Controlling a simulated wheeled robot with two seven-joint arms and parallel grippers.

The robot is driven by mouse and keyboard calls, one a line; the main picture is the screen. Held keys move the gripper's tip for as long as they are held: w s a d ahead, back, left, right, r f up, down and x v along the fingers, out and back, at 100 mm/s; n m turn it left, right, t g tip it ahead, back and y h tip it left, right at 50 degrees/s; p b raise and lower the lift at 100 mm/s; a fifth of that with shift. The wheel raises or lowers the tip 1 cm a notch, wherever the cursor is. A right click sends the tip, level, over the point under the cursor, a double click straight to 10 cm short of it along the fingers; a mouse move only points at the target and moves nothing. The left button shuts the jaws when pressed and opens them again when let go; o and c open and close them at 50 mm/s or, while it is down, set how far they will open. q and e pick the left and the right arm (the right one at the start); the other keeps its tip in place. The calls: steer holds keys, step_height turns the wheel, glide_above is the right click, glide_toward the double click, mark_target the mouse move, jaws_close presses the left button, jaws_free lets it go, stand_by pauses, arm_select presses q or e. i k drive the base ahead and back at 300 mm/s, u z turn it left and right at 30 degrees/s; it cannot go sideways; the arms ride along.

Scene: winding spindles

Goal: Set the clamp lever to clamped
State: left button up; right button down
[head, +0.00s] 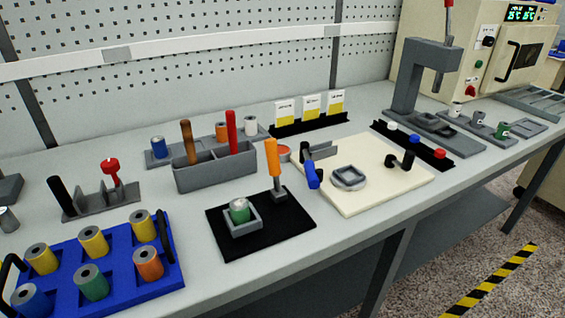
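A lever with an orange handle (272,160) stands nearly upright on a grey base at the right side of a black plate (295,228). Beside it on the plate is a square grey holder (243,228) with a green spool (239,210) in it. A second handle, blue (311,174), hangs from a dark arm at the left of a cream board (400,192). No labels show which one is the clamp lever; the orange one stands next to the held spool. Neither of my grippers is in view.
A blue tray (120,268) with several spools is at front left. A grey bin (215,172) with brown and red handles stands behind the black plate. A grey press (425,85) and a cream machine (490,60) are at back right.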

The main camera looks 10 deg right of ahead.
mark_target(278, 195)
steer(key=u, duration=1.75)
steer(key=k, duration=0.75)
steer(key=z, duration=1.2)
steer(key=i, duration=0.5)
